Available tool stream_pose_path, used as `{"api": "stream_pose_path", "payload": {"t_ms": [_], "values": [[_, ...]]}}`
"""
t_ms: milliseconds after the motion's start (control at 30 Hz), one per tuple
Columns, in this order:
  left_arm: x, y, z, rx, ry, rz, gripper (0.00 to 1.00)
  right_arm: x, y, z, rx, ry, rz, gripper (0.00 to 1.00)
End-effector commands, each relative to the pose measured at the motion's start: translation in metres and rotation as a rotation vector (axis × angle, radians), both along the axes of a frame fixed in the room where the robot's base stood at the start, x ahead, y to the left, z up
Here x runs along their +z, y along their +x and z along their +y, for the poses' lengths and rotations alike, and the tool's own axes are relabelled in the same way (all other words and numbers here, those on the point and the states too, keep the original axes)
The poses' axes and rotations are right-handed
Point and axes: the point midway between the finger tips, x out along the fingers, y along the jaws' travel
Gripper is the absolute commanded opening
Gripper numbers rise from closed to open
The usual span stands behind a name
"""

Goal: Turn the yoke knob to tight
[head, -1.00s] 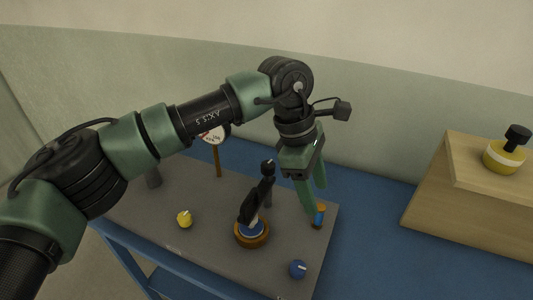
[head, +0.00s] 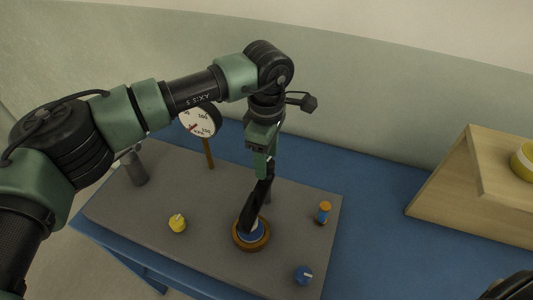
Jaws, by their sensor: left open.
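A black upright fixture (head: 254,206) leans up from a blue disc in a round brown wooden base (head: 238,243) on the grey board. I take it for the yoke; its knob at the top is hidden behind my left gripper now. My left gripper (head: 263,174) points down, open, with its green fingers at the upper end of the black fixture. The fingers overlap it in the picture; I cannot tell whether they touch it. My right gripper does not show clearly.
On the grey board (head: 190,262) stand a yellow knob (head: 178,223), a blue knob (head: 303,275), an orange-and-blue cylinder (head: 324,213), a grey post (head: 135,170) and a round dial gauge (head: 199,121). A wooden block (head: 460,190) with a yellow object (head: 523,162) stands right.

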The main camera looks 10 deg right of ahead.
Motion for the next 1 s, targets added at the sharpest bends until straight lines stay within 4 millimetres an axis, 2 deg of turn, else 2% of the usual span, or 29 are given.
{"api": "stream_pose_path", "payload": {"t_ms": [133,300,500,767,1000], "values": [[-0.004,0.000,0.000,-0.001,-0.001,0.001,0.56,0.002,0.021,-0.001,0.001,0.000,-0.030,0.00],[-0.004,0.000,0.000,-0.001,-0.001,0.001,0.56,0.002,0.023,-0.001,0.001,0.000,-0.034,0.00],[-0.004,0.000,0.000,-0.001,-0.001,0.000,0.00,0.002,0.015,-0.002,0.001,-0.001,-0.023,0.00],[-0.005,0.000,0.000,0.017,-0.001,-0.002,0.00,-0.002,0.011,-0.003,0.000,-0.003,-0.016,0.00],[-0.008,0.000,0.000,0.119,-0.001,-0.003,0.00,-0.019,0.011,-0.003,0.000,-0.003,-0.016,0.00]]}}
